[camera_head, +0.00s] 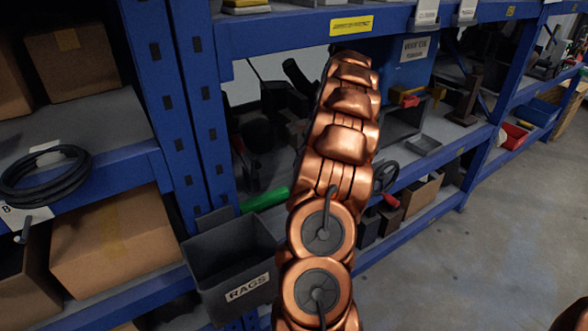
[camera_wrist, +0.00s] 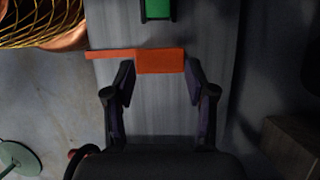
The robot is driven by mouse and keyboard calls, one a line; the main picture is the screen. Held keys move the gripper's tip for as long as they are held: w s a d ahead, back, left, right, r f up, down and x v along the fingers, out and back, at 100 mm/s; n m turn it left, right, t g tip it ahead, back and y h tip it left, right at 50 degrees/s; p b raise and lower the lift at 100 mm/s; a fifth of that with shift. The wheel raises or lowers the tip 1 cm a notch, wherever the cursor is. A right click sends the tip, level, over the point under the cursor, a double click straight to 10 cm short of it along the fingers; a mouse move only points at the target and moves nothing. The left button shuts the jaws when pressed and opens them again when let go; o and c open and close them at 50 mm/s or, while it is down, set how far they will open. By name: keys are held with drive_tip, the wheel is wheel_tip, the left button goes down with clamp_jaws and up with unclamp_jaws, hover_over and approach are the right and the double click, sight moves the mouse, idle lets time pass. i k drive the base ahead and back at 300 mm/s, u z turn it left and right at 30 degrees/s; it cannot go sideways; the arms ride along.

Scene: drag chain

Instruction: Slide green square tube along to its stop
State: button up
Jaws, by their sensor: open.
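In the wrist view a green piece (camera_wrist: 158,9), likely the square tube, shows at the top edge between dark side walls, on a grey surface. Most of it is out of frame. An orange block with a thin bar reaching left (camera_wrist: 160,61) lies below it, apart from it. My gripper (camera_wrist: 158,74) is open, one finger on each side, with its tips near the orange block. I cannot tell whether the block is between the fingers or beneath them. In the head view my copper arm hides the gripper. A green rounded bar (camera_head: 265,200) shows left of the arm; I cannot tell if it is the tube.
Blue shelving (camera_head: 190,110) stands close on both sides of my arm. A dark RAGS bin (camera_head: 230,265) hangs at the front left. A black cable coil (camera_head: 45,175) and cardboard boxes (camera_head: 115,235) fill the left shelves. The floor (camera_head: 470,260) at right is clear.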

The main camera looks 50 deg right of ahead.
sight(255, 204)
drive_tip(key=k, duration=1)
